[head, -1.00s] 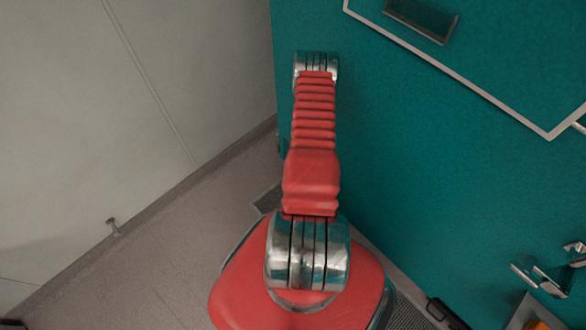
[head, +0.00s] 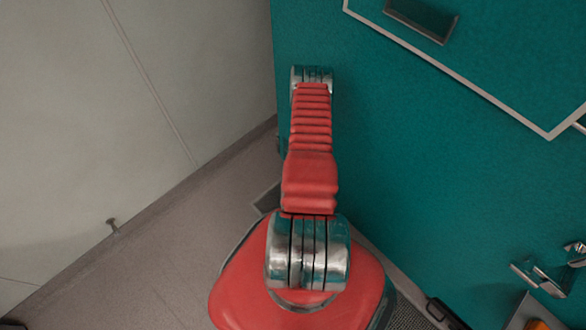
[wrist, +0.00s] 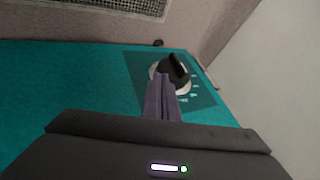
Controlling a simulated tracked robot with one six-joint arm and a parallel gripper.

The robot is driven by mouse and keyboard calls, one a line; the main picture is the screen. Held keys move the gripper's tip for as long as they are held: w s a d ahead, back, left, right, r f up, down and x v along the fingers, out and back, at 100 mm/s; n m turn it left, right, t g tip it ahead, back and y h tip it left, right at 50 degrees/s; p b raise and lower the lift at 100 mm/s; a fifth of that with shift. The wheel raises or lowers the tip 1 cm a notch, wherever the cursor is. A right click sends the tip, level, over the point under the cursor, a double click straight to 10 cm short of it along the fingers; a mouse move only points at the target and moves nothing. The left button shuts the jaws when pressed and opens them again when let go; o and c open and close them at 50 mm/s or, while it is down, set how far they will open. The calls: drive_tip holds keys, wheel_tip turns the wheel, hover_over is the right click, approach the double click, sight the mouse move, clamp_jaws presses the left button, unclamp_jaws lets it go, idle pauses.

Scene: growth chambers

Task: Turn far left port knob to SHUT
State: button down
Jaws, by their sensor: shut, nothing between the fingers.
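A black knob (wrist: 178,68) with a raised grip bar sits on a round white dial (wrist: 183,91) in the wrist view. The dial is on a dark panel (wrist: 138,66) with small pale markings, too blurred to read, on the teal face. My gripper (wrist: 160,80) is shut and empty, its purple fingers together. The fingertips overlap the left side of the dial in the picture, beside the knob; I cannot tell whether they touch. In the head view neither the knob nor my gripper shows.
The teal chamber wall (head: 400,165) fills the right of the head view, with a dark window (head: 422,18) and a metal handle (head: 542,277). A pale wall (head: 80,110) stands at the left. A grille (wrist: 105,5) shows at the top of the wrist view.

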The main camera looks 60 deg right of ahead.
drive_tip(key=w+d+f, duration=0.2)
drive_tip(key=w+f, duration=0.1)
drive_tip(key=w, duration=0.2)
drive_tip(key=shift+w+d, duration=0.2)
drive_tip(key=shift+d, duration=0.15)
